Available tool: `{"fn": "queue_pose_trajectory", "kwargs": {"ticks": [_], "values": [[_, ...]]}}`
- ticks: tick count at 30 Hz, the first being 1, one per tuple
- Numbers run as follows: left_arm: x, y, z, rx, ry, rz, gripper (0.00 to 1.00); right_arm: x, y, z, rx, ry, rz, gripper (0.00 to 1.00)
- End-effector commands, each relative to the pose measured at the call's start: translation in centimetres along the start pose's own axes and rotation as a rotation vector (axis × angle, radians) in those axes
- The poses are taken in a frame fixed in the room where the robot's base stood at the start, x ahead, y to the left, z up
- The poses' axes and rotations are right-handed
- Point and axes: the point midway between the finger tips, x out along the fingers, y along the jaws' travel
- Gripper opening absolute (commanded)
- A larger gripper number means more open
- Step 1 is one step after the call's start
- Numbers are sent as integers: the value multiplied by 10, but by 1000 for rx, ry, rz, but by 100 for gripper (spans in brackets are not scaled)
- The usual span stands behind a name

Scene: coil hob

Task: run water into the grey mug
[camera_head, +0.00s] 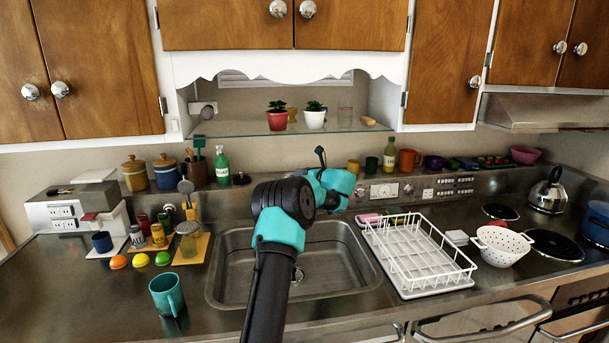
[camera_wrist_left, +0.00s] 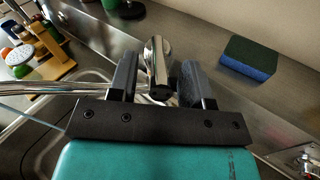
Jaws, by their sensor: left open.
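I cannot make out a grey mug in either view. A teal mug (camera_head: 168,293) stands on the counter left of the sink (camera_head: 228,276), and a small dark blue mug (camera_head: 102,242) stands farther back. My left gripper (camera_head: 320,156) is behind the sink at the back ledge. In the left wrist view my left gripper (camera_wrist_left: 158,82) is open, its two fingers on either side of a chrome tap part (camera_wrist_left: 158,58). I cannot tell whether they touch it. A chrome pipe (camera_wrist_left: 45,88) runs left from there. My arm hides the tap in the head view. My right gripper is not in view.
A white dish rack (camera_head: 415,258) stands right of the sink, with a white colander (camera_head: 500,246) beyond it. A green and blue sponge (camera_wrist_left: 248,58) lies close to my gripper. A glass shelf (camera_head: 290,129) with plants hangs above. The counter around the teal mug is fairly clear.

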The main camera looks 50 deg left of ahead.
Motion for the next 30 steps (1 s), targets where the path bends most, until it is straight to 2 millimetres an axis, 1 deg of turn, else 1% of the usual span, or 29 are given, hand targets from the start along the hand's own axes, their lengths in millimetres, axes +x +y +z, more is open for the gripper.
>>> {"fn": "queue_pose_trajectory", "kwargs": {"ticks": [6,11,17,30], "values": [[-2,0,0,0,0,0,45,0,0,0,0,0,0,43],[-13,-1,0,1,0,-1,45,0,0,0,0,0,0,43],[-44,-1,1,1,0,-4,45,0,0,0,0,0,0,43],[-130,-1,0,1,0,-3,45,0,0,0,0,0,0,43]]}}
